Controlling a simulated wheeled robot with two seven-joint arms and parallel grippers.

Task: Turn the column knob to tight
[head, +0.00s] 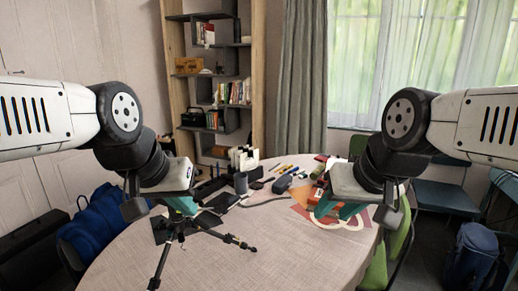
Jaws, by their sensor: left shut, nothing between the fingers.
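A small black tripod (163,262) stands on the round table (250,225) at the left front, with its thin legs spread. Its upper part and column are mostly hidden behind my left gripper (187,210). I cannot make out the column knob. My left gripper points down just over the tripod's top. It is shut with nothing in it. I cannot tell if it touches the tripod. My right gripper (345,212) hangs over the right side of the table, well apart from the tripod. Its fingers are too small and covered to tell open from shut.
Behind the tripod lie a grey mouse-like item (282,184), several pens, dark boxes and white bottles (243,158). A cream ring-shaped item (322,219) and coloured sheets lie under my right gripper. The table's front middle is clear. Chairs and a blue bag (100,222) stand around.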

